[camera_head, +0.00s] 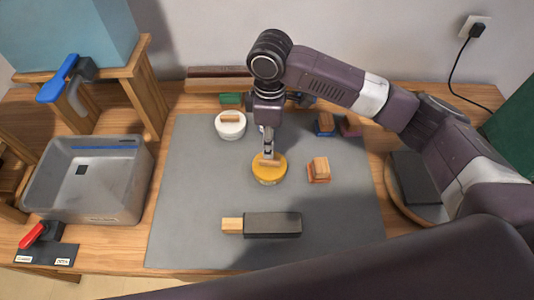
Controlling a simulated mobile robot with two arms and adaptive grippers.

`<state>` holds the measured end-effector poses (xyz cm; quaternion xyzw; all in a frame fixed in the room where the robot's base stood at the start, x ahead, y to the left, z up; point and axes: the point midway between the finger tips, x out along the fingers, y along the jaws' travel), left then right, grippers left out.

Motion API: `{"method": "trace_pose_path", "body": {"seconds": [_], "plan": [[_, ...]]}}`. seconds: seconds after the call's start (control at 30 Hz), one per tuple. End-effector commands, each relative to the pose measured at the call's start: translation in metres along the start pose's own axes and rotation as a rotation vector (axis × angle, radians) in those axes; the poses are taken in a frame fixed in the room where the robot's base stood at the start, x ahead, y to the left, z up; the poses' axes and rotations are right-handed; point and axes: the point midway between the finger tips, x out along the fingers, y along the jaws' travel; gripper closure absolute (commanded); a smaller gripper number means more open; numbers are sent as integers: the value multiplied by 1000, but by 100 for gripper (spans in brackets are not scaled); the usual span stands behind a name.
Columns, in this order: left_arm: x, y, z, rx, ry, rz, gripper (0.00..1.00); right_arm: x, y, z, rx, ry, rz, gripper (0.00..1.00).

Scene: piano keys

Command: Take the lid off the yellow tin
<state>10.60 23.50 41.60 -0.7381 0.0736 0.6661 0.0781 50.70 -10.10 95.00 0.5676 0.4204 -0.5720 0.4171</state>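The yellow tin (269,175) stands on the grey mat, a little above its middle. Its lid has a small wooden handle (270,163) on top, and the lid appears to sit on the tin. My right gripper (268,154) comes down from above, with its fingertips right at the handle. The fingers look narrow and close together, but I cannot tell whether they are shut on the handle. My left gripper is not in view.
An orange block (318,171) is close on the right. A dark bar with a wooden end (262,225) lies in front. A grey basin (91,176) stands left of the mat (190,220).

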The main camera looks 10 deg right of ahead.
Motion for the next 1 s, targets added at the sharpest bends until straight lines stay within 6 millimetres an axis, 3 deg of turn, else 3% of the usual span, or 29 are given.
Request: {"method": "trace_pose_path", "body": {"seconds": [0.37,0.5,0.73,1.0], "plan": [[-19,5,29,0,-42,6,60,49,-2,0,1,-2,-2,69],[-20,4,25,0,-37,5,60,64,-1,0,0,-1,0,69],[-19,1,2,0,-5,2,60,66,-1,0,-1,0,1,69],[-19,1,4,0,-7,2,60,66,-1,0,-1,0,1,96]]}}
